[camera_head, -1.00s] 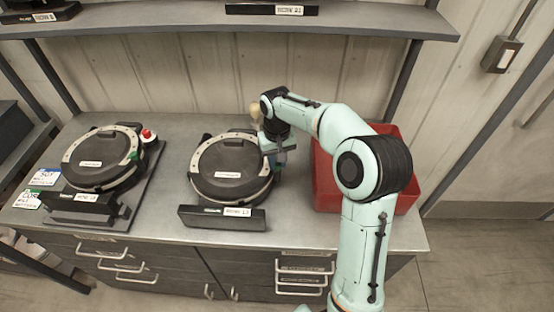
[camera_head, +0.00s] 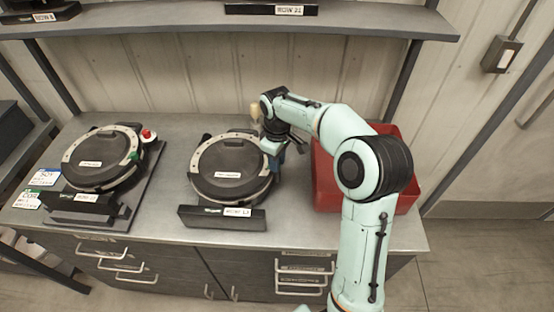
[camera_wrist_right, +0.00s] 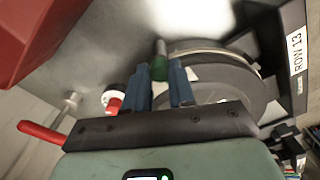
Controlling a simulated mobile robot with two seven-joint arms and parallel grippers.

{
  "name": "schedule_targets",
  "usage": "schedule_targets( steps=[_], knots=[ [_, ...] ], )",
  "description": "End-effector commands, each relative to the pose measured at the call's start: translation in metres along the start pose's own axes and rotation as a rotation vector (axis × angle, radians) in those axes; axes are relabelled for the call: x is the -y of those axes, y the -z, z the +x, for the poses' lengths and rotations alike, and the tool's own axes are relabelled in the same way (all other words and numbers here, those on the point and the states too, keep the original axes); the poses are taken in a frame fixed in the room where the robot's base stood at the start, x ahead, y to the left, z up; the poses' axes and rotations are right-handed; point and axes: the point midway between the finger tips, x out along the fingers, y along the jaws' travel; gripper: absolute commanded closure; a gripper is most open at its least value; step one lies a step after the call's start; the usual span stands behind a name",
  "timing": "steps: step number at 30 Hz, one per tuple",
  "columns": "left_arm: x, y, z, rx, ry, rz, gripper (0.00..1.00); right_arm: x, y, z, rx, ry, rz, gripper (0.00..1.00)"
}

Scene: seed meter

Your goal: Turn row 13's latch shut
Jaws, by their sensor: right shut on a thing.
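The row 13 seed meter (camera_head: 228,168) is a round dark unit with a grey rim, lying in the middle of the bench. Its ROW 13 label (camera_wrist_right: 296,50) reads clearly in the right wrist view. My right gripper (camera_head: 276,155) is at the meter's right upper edge. In the right wrist view, the blue fingers of my right gripper (camera_wrist_right: 166,82) are shut on the green-tipped latch (camera_wrist_right: 159,66) beside the meter's rim. The gripper hides part of the latch, and the head view hides the latch. My left gripper is not in view.
A second meter (camera_head: 97,160) with a red knob (camera_head: 148,135) stands at the left. A red bin (camera_head: 324,180) stands close to the right of my gripper. A red-and-white knob (camera_wrist_right: 115,102) and a red handle (camera_wrist_right: 40,133) show in the right wrist view. A shelf (camera_head: 350,21) hangs above.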

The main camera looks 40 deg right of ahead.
Motion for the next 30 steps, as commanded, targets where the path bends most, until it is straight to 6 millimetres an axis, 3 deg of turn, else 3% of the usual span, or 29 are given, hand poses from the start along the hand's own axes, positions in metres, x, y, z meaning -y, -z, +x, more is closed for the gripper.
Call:
schedule_targets(
  steps=[17, 18, 20, 30],
  knots=[
    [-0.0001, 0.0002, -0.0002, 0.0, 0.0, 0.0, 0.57, 0.0002, 0.0011, -0.0015, -0.004, -0.001, -0.031, 1.0],
    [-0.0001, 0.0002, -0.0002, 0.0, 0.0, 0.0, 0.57, 0.0003, 0.0011, -0.0014, -0.004, -0.001, -0.031, 0.66],
    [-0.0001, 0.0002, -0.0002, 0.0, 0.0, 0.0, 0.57, 0.0002, 0.001, -0.0013, -0.004, -0.001, -0.031, 0.5],
    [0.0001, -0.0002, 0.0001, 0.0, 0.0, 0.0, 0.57, -0.0001, 0.0007, -0.0033, -0.003, -0.001, -0.029, 0.5]
  ],
)
